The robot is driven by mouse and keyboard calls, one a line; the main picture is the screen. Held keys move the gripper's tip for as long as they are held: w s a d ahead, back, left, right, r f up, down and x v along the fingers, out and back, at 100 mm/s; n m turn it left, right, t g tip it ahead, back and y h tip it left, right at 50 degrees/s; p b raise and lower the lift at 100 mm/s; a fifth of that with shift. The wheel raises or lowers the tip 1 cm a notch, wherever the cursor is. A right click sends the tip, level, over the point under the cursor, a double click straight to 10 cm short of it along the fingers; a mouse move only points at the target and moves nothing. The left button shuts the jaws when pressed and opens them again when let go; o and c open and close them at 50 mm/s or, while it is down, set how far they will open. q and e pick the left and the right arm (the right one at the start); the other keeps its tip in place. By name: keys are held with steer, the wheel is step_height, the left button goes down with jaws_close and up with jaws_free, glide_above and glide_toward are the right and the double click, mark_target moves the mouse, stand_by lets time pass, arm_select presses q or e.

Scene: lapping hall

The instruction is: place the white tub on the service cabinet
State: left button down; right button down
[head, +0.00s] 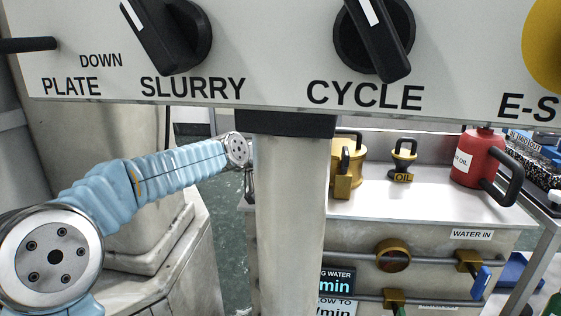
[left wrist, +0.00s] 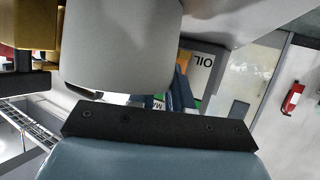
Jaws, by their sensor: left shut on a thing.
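The service cabinet (head: 420,204) stands at the right in the head view, with a pale top and pipes on its front. My left arm reaches from the left towards the grey post; my left gripper (head: 249,183) shows only as a dark sliver beside it, its fingertips hidden. In the left wrist view a large pale, round-cornered body, which looks like the white tub (left wrist: 120,50), fills the upper left, close before my left gripper, which is shut on it. The tub is hidden in the head view, apparently behind the post. My right gripper is not in view.
The control panel (head: 270,60) and its post (head: 290,200) block much of the head view. On the cabinet top stand brass weights (head: 343,180), a small brass oil cup (head: 403,160) and a red oil can (head: 475,160). Clear top lies in front of them.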

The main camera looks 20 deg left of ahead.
arm_select(q)
steer(key=c, duration=1)
jaws_free()
steer(key=shift+r, duration=0.1)
steer(key=shift+s+a, duration=0.1)
steer(key=shift+s, duration=0.15)
steer(key=b+v, duration=0.2)
steer(key=v, duration=0.9)
steer(key=shift+s+r, duration=0.15)
steer(key=shift+s, duration=0.05)
